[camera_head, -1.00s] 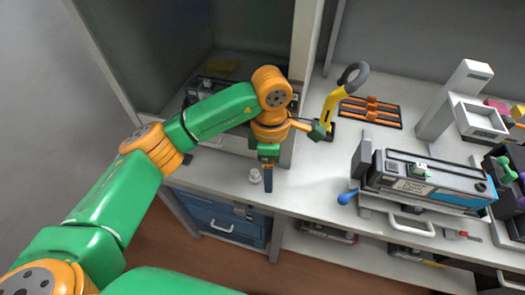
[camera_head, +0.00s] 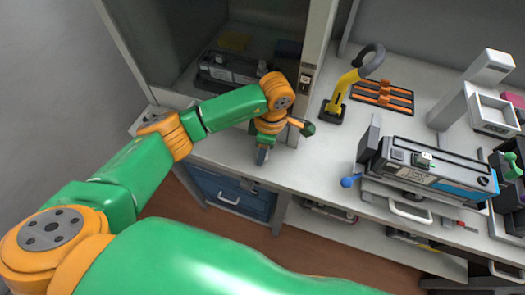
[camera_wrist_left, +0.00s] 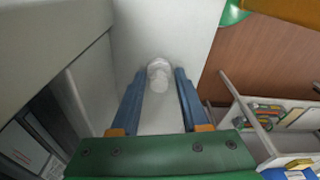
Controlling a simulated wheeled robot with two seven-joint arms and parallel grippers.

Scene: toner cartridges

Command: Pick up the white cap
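The white cap (camera_wrist_left: 158,76) stands on the light worktop near its front edge. In the left wrist view it shows between the tips of my two blue fingers, with a gap visible on each side. My left gripper (camera_wrist_left: 160,82) is open and empty. In the head view my left gripper (camera_head: 262,156) points down at the worktop beside the cabinet opening. The cap is hidden behind it there. My right gripper is not in view.
A cabinet wall (camera_head: 315,70) rises close behind my left gripper. A yellow-handled tool (camera_head: 345,90), an orange-slotted rack (camera_head: 382,97) and a grey-and-blue toner cartridge (camera_head: 430,170) on a fixture are to the right. Blue drawers (camera_head: 232,197) lie below the front edge.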

